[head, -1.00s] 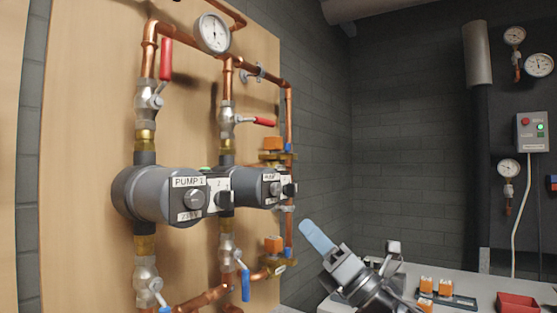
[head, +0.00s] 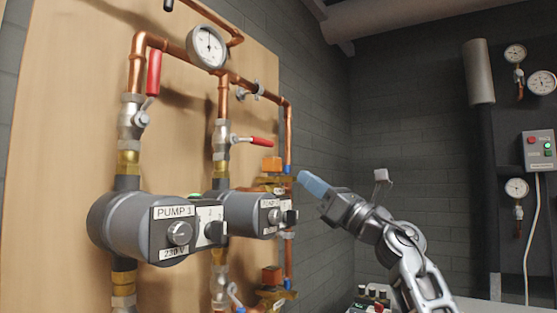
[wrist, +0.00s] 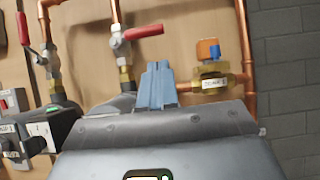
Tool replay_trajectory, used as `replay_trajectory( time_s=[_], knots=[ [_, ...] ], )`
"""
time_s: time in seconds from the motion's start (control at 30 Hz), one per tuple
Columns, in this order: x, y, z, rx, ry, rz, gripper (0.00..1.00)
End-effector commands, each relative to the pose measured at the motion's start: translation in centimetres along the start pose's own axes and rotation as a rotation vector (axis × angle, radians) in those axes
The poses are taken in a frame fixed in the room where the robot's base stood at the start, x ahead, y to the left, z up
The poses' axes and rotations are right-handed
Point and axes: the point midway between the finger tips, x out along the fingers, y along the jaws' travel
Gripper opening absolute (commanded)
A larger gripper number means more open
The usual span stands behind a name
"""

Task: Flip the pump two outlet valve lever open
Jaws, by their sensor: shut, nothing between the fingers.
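Pump two (head: 258,214) is the right-hand grey pump on the wooden board, its label partly hidden. Above it is a ball valve (head: 221,140) whose red lever (head: 255,141) points sideways to the right, across the vertical copper pipe. In the wrist view this red lever (wrist: 143,31) is above and slightly left of the fingertips. My gripper (head: 311,184) has light blue fingers, shut and empty, to the right of and below the lever, apart from it. The fingers also show in the wrist view (wrist: 157,82), pointing at the board.
Pump 1 (head: 150,228) is at the left; its upper red lever (head: 154,73) lies upright along its pipe. A brass valve with an orange cap (head: 272,164) sits near my fingers. A gauge (head: 207,47) is above. Open air lies right of the board.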

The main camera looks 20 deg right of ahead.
Motion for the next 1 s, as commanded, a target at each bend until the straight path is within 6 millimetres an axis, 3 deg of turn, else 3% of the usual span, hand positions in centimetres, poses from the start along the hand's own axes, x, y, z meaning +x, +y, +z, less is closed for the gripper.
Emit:
replay_trajectory(
  time_s=[0.17,0.63,1.0],
  knots=[
    [1.0,0.0,0.1,0.002,0.000,0.001,0.00],
    [8.5,0.1,0.1,0.003,0.000,0.001,0.00],
    [10.0,0.0,0.0,0.001,-0.001,-0.001,0.00]
  ],
)
